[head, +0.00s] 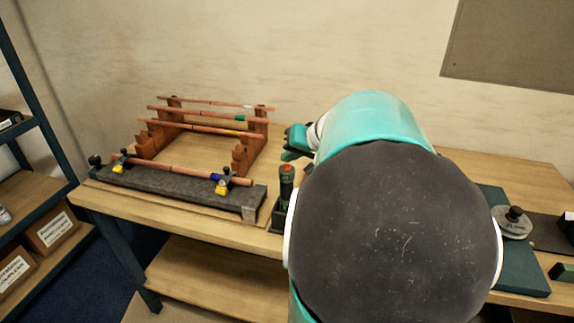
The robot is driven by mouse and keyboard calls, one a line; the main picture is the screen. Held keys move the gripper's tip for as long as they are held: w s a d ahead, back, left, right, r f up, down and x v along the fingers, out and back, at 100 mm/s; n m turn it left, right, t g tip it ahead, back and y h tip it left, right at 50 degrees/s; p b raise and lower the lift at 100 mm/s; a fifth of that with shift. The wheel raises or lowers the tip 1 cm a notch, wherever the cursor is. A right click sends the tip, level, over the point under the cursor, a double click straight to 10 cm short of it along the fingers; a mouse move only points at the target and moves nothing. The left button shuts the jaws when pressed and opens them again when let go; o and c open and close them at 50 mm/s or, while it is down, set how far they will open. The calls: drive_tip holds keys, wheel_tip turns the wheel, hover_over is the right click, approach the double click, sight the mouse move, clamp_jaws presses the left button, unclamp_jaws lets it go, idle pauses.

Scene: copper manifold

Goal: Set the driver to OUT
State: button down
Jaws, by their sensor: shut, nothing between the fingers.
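A dark upright tool with an orange-red top and a green band, likely the driver (286,181), stands in a dark holder at the table's front edge, just left of my arm. Its OUT marking or direction switch cannot be made out. My gripper (291,151) shows only in part, teal and black, behind and a little above the tool. It is shut, empty and appears apart from the tool. My large teal and dark arm link hides the rest of the gripper and the middle of the table.
A grey bar (170,188) holds a copper pipe in yellow-marked clamps. Behind it, wooden racks (243,155) carry several copper pipes. At right, a green mat (527,270) bears a round grey disc (512,224) with a black knob. Shelving stands at left.

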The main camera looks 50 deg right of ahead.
drive_tip(key=shift+f, duration=0.15)
drive_tip(key=shift+f, duration=0.35)
idle(0.4)
drive_tip(key=shift+r, duration=0.5)
wheel_tip(320, 180, up, 6)
idle(0.6)
